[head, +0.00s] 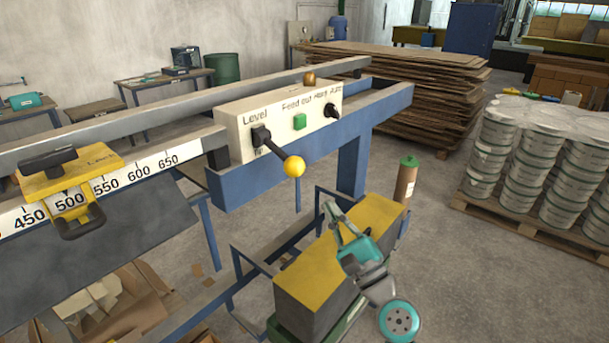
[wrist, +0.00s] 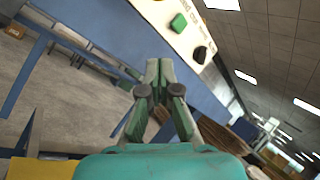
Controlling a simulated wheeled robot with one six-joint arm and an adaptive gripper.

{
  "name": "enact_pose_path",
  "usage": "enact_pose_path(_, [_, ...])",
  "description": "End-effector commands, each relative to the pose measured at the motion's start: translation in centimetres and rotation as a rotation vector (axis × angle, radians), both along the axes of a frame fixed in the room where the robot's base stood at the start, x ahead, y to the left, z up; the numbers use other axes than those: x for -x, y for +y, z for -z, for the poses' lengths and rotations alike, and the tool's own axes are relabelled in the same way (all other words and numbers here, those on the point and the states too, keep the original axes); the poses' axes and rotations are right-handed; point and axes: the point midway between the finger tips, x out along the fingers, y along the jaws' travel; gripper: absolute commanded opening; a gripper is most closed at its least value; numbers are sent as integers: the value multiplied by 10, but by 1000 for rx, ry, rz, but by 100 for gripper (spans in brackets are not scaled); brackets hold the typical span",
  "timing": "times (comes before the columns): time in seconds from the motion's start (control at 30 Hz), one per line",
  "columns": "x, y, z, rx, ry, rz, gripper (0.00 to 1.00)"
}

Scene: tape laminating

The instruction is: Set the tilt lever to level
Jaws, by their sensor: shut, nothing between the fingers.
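The tilt lever has a black hub (head: 261,136) and a yellow ball knob (head: 293,166) on the cream control panel (head: 232,127). Its arm slants down and to the right from the hub. The word "Level" is printed above the hub; a label below it is mostly hidden. My gripper (head: 329,208) is shut and empty, below and right of the yellow ball in the head view, apart from it. In the wrist view my gripper (wrist: 158,66) points towards the blue beam under the panel (wrist: 166,20). The lever does not show there.
The panel also carries a green button (head: 299,122) and a black selector knob (head: 332,111). The blue beam (head: 240,185) runs below it. A yellow-topped block (head: 318,257) lies beneath my arm. A yellow slider (head: 68,185) sits on the ruler at left.

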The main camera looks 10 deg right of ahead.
Motion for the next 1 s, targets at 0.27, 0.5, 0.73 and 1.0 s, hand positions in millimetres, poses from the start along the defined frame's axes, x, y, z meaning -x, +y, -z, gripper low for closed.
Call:
enact_pose_path(0.27, [0,0,0,-1,-1,-1,0])
enact_pose_path(0.5, [-11,4,-6,2,-1,-1,0])
enact_pose_path(0.73, [-41,14,-24,2,-2,-2,0])
enact_pose_path(1.0, [-78,26,-44,1,-3,-1,0])
